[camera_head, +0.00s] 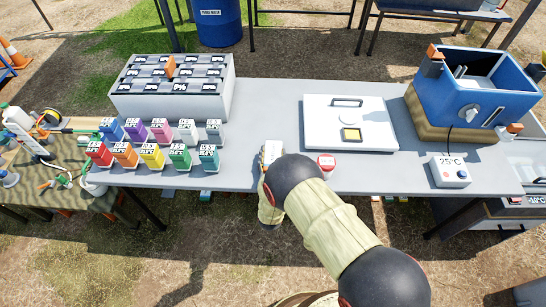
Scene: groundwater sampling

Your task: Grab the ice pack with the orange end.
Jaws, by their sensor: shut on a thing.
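An orange-ended piece (170,66) stands up among the dark, white-labelled blocks in the grey box at the back left of the table. I cannot tell for sure that it is the ice pack. My gripper (271,153) is over the table's front edge, right of the coloured boxes and well away from the grey box. My arm hides most of it. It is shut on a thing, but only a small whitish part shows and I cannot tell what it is.
The grey box (170,103) and several coloured boxes (152,155) fill the table's left. A white lidded case (376,128), a red-topped jar (326,162), a blue cooler (465,92) and a 25°C display (450,173) are at right. Bare tabletop (265,105) lies between.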

